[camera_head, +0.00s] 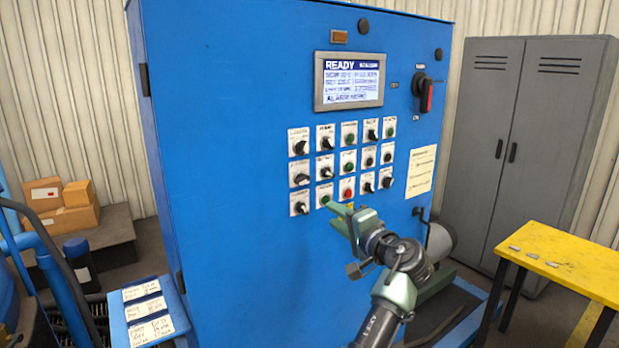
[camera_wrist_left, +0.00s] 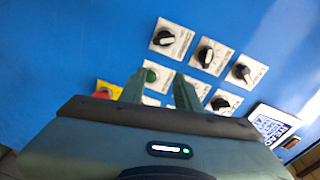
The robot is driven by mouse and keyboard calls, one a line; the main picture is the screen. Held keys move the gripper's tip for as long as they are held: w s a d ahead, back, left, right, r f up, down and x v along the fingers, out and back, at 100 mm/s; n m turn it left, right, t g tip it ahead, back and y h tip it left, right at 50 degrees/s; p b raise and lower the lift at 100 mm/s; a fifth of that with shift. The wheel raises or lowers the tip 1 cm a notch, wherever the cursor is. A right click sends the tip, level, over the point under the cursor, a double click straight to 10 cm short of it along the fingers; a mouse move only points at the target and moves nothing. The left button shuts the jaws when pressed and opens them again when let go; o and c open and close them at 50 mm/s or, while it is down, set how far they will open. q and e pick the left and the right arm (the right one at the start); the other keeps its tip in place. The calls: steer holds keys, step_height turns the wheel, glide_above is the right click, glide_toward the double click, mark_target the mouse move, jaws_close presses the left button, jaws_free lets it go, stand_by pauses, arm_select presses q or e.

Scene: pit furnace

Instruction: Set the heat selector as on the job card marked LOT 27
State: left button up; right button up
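A blue cabinet (camera_head: 230,130) carries a panel of dark rotary selectors and push buttons in three rows, such as a selector (camera_head: 299,147) at the upper left. Their labels are too small to read, so I cannot tell which is the heat selector. Three job cards (camera_head: 147,308) lie at the lower left; their lot numbers are unreadable. My left gripper (camera_head: 340,210) is in front of the panel's bottom row. In the left wrist view its fingers (camera_wrist_left: 160,92) are apart and empty, with a green button (camera_wrist_left: 150,75) behind them and selectors (camera_wrist_left: 206,56) beyond. My right gripper is not in view.
A display (camera_head: 348,80) reading READY sits above the panel. A yellow table (camera_head: 565,260) stands at the right, before a grey locker (camera_head: 490,130). Boxes (camera_head: 62,205) are at the left.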

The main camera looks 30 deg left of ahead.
arm_select(q)
steer(key=n+g+y, duration=0.1)
steer(key=n+g, duration=0.1)
glide_toward(305, 181)
steer(key=a, duration=0.1)
steer(key=p+x, duration=0.4)
steer(key=x, duration=0.2)
steer(key=shift+w+a, duration=0.15)
steer(key=shift+w, duration=0.05)
steer(key=shift+w+a+f, duration=0.1)
steer(key=shift+w+a, duration=0.15)
steer(key=shift+a, duration=0.3)
steer(key=shift+t, duration=0.3)
jaws_close()
